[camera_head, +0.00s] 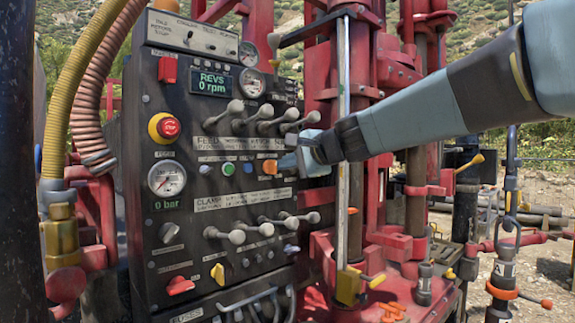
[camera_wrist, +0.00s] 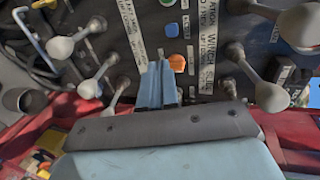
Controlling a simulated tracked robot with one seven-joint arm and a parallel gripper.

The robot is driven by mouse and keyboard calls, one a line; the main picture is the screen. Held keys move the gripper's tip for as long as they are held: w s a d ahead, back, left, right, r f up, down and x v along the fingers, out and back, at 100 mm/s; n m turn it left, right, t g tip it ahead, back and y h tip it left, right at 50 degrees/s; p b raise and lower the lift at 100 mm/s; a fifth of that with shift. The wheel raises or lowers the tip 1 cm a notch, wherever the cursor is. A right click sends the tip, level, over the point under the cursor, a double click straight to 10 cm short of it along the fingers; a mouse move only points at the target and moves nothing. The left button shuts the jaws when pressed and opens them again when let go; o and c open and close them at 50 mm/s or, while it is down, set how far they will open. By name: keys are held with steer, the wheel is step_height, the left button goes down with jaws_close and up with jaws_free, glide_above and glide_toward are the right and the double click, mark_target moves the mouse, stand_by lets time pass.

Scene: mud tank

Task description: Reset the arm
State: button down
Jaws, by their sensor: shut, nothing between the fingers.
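My gripper (camera_head: 283,162) is at the end of my outstretched arm, in front of the dark control panel (camera_head: 140,215). Its blue fingers (camera_wrist: 157,84) are shut together with nothing between them. In the head view the fingertips are right beside an orange button (camera_head: 270,167). In the wrist view the orange button (camera_wrist: 177,63) shows just right of the fingertips. I cannot tell whether they touch it. A green button (camera_head: 228,169) and a blue button (camera_head: 248,168) sit in the same row, left of the orange one.
Rows of grey levers (camera_head: 265,113) stick out above and below my gripper. A red stop button (camera_head: 168,128) and a pressure gauge (camera_head: 167,178) are at the panel's left. The red drill mast (camera_head: 390,215) stands close on the right, under my arm. Open gravel lies far right.

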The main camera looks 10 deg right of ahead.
steer(key=s+d+f+n+g+h, duration=0.3)
steer(key=s+d+f, duration=0.4)
steer(key=s+f, duration=0.4)
steer(key=s+d+f+n+g+h, duration=0.3)
steer(key=s+d+f+n+h, duration=0.2)
steer(key=s+f, duration=0.7)
steer(key=s+d+n, duration=0.2)
steer(key=n, duration=0.1)
steer(key=shift+g, duration=0.3)
steer(key=shift+d, duration=0.1)
